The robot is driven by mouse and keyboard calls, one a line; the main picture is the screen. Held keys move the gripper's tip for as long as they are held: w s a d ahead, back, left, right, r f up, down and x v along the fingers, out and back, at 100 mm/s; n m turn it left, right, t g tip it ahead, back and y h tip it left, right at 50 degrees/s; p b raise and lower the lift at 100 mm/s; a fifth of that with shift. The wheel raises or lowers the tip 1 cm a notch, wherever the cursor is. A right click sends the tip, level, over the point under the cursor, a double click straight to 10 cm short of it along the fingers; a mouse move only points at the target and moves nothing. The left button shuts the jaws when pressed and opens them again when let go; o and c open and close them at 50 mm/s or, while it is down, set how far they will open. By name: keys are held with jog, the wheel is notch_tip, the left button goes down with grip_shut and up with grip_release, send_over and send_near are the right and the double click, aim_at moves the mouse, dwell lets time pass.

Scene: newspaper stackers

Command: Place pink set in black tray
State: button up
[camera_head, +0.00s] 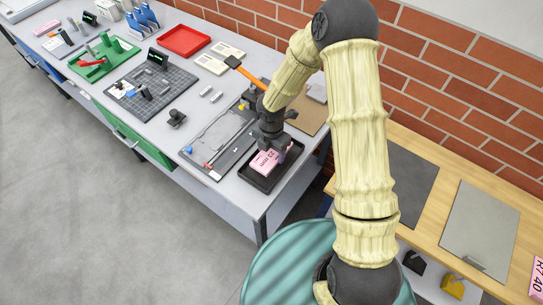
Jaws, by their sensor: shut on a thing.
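The pink set (264,163) is a small pink block with dark print on its face, partly covered by my gripper. My gripper (274,149) is at the near right end of the grey table, pointing down, and is shut on the pink set. The black tray (257,182) is a shallow dark tray around and below the pink set. The pink set is over or inside the tray; I cannot tell whether it touches the tray floor.
A grey board with tools (200,155) lies just left of the tray. A red tray (184,41), a dark gridded mat (135,95) and a green board (100,62) stand farther left. A wooden table (440,165) with grey plates is at right. A brick wall (470,60) runs behind.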

aim_at(271, 154)
notch_tip(271, 154, down, 4)
jog(key=shift+a+r, duration=0.15)
jog(key=o, duration=1.1)
jog(key=shift+d, duration=0.2)
notch_tip(271, 154, up, 12)
jog(key=shift+r, duration=0.1)
